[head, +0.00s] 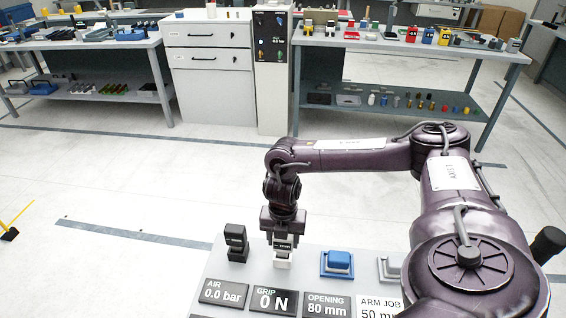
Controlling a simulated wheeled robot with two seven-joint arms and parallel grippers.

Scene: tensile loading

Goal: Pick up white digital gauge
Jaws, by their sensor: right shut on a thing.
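My right gripper (283,240) points down over a grey control panel (300,262) at the bottom of the head view. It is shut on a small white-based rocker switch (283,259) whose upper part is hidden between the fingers. I cannot pick out the white digital gauge for certain; small items on the far benches are too small to tell. My left gripper is not in view.
Beside the gripper on the panel stand a black switch (236,244) and a blue button (337,263). Display plates along its front read 0.0 bar, 0 N and 80 mm. Far benches (90,42) and a white cabinet (208,60) stand across open floor.

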